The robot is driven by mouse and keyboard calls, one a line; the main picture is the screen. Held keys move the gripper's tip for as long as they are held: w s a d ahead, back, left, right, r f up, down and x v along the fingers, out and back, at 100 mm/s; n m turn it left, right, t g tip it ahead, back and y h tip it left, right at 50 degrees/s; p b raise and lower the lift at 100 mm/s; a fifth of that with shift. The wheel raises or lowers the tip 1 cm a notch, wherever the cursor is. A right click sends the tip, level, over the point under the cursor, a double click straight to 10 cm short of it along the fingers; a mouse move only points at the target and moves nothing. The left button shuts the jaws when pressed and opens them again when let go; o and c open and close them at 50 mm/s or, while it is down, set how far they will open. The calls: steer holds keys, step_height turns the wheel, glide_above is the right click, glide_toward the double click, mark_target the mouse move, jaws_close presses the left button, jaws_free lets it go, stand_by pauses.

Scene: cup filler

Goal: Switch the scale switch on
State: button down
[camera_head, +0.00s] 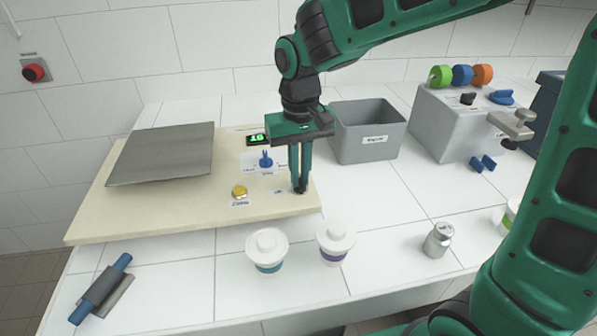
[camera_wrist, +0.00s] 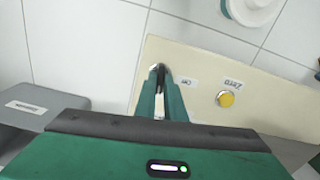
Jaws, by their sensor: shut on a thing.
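The scale is a cream board (camera_head: 120,222) with a grey metal plate (camera_head: 165,150) on its left. Its small display (camera_head: 257,139) shows lit green digits. My gripper (camera_head: 300,187) points down at the board's right front corner, with its fingers close together. In the wrist view my gripper (camera_wrist: 164,82) is shut on the dark scale switch (camera_wrist: 160,68), beside a small label. The fingers hide most of the switch, so I cannot tell its position.
A yellow button (camera_head: 239,191) and a blue knob (camera_head: 265,160) sit on the board, left of my gripper. A grey bin (camera_head: 367,148) stands behind right. Two lidded cups (camera_head: 267,249) (camera_head: 335,243) and a metal weight (camera_head: 438,240) stand in front.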

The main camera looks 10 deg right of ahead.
mark_target(300, 178)
steer(key=shift+w+r+m, duration=0.15)
steer(key=shift+w+m, duration=0.05)
steer(key=shift+m, duration=0.5)
steer(key=c, duration=1.8)
jaws_free()
steer(key=shift+s, duration=0.1)
steer(key=shift+c, duration=0.2)
step_height(300, 178, up, 11)
steer(key=shift+f, duration=0.2)
